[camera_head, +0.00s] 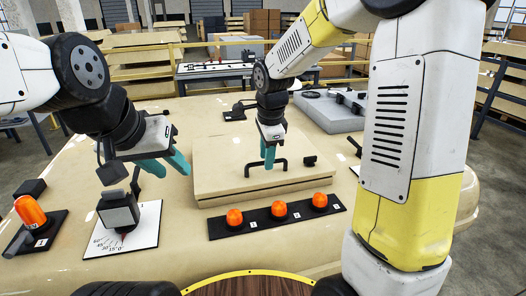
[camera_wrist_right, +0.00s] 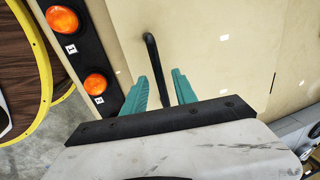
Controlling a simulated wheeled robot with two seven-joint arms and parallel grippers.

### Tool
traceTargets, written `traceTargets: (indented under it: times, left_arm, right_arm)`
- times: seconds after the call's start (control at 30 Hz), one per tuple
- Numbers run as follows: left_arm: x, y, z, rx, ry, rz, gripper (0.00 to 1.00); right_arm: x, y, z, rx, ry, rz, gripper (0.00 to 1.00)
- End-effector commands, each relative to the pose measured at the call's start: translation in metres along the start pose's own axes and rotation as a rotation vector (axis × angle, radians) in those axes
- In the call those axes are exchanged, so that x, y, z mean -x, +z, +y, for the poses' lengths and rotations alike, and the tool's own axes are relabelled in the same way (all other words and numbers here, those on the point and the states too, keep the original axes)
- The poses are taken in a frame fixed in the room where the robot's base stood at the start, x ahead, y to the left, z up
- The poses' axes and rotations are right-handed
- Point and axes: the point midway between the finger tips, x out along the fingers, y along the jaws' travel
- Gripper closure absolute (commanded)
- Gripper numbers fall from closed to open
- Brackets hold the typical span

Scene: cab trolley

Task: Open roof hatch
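The roof hatch (camera_head: 225,170) is a raised beige slab lying flat on the large beige surface. A black bar handle (camera_head: 250,171) stands on it, and a small black block (camera_head: 309,161) sits to its right. My right gripper (camera_head: 268,157) points down at the handle. In the right wrist view, its teal fingers (camera_wrist_right: 161,90) are apart, with the handle (camera_wrist_right: 152,55) passing between them and gaps visible on both sides. My left gripper (camera_head: 168,165) hangs left of the hatch with its teal fingers apart and empty.
A black strip with three orange buttons (camera_head: 278,210) lies in front of the hatch. A dial plate (camera_head: 122,246) with a dark knob and an orange button (camera_head: 30,211) are at the left. A grey box (camera_head: 330,112) stands behind right. My right arm covers the right side.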

Motion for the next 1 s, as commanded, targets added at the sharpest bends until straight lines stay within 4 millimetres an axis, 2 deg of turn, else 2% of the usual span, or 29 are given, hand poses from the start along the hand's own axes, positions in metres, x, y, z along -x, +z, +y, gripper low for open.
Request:
traceTargets:
  times: [0.27,0.43,1.0]
  left_arm:
    - [0.0,0.0,0.0,0.0,0.0,0.0,0.64]
    - [0.0,0.0,0.0,0.0,0.0,0.0,0.64]
    - [0.0,0.0,0.0,0.0,0.0,0.0,0.64]
  right_arm:
    - [-0.0018,-0.0001,0.0001,0.0,-0.001,0.0,0.66]
    - [-0.0017,0.0,0.0001,0.0,-0.001,0.0,0.99]
    - [-0.0013,0.0002,-0.0001,0.0,-0.001,-0.001,1.0]
